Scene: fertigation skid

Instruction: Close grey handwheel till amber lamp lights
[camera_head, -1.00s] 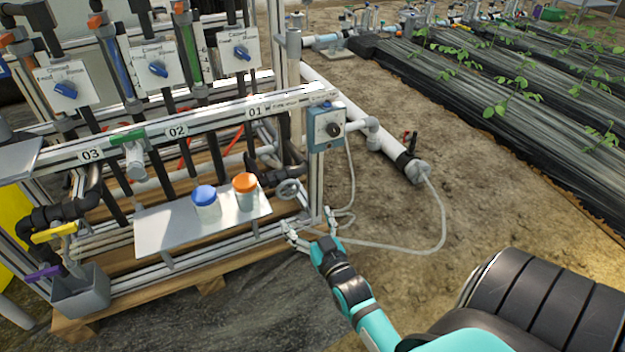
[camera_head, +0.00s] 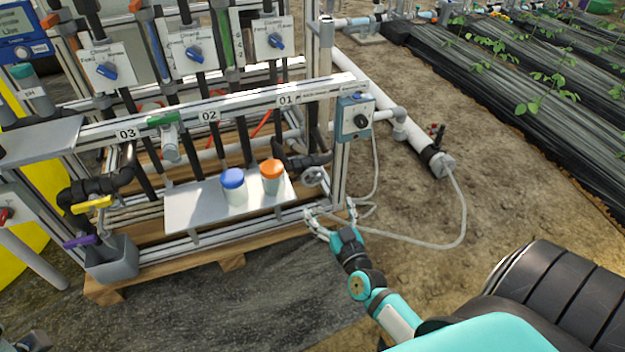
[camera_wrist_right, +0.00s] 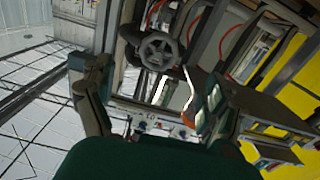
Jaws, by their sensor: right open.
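The grey handwheel (camera_head: 313,176) is a small spoked wheel at the right end of the skid's lower pipework, right of the shelf. My right gripper (camera_head: 330,210) is open and empty, its fingers spread, just below and slightly right of the handwheel in the head view. In the right wrist view, the handwheel (camera_wrist_right: 158,50) shows face-on beyond and between the fingers of the right gripper (camera_wrist_right: 150,80); I see no contact. A grey-blue box (camera_head: 357,120) with a round dark part is on the right post. I can make out no lit amber lamp.
A shelf (camera_head: 190,216) holds a blue-capped jar (camera_head: 234,188) and an orange-capped jar (camera_head: 272,177) left of the handwheel. A pale hose (camera_head: 462,215) loops over the soil beside my right gripper. A white pipe (camera_head: 385,90) lies behind. Bare soil to the right is open.

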